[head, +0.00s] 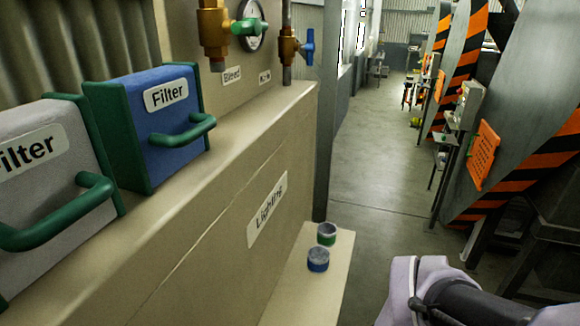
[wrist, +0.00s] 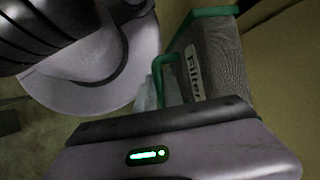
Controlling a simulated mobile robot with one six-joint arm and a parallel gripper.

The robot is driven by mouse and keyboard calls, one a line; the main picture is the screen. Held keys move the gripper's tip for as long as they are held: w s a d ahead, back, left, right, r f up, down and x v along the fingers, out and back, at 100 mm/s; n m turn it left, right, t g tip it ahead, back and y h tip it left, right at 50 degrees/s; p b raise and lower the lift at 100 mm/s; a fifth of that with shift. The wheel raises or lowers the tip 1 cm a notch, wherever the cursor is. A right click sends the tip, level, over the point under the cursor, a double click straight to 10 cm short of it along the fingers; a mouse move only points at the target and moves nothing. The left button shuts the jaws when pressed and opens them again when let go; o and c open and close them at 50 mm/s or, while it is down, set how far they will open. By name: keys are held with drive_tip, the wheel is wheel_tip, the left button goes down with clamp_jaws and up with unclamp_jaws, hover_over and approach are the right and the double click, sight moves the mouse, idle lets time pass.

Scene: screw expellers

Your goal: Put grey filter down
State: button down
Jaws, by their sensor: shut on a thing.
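A grey filter (wrist: 215,60) with green end plates and a green handle (wrist: 163,72) shows in the wrist view. My gripper (wrist: 155,95) is shut on this handle; its fingertips are mostly hidden behind its own body. In the head view a grey filter (head: 45,165) with a "Filter" label stands on the beige ledge at the left edge, partly cut off. My gripper is out of the head view.
A blue filter (head: 170,125) stands beside the grey one on the ledge (head: 230,135). Valves and a gauge (head: 252,25) are on the wall behind. Two small round caps, green (head: 327,234) and blue (head: 318,260), sit on a lower shelf (head: 310,295). Open floor (head: 375,180) lies to the right.

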drive_tip(key=w+f, duration=0.1)
drive_tip(key=w, duration=0.3)
drive_tip(key=w+a+f, duration=0.1)
drive_tip(key=w+f, duration=0.1)
drive_tip(key=w, duration=0.3)
drive_tip(key=w+f, duration=0.1)
drive_tip(key=w, duration=0.3)
drive_tip(key=shift+w+a+f, duration=0.2)
drive_tip(key=shift+a+f, duration=0.05)
drive_tip(key=shift+f, duration=0.15)
drive_tip(key=shift+f+b, duration=0.1)
drive_tip(key=shift+b, duration=0.2)
drive_tip(key=c, duration=1.5)
unclamp_jaws()
drive_tip(key=shift+o, duration=0.2)
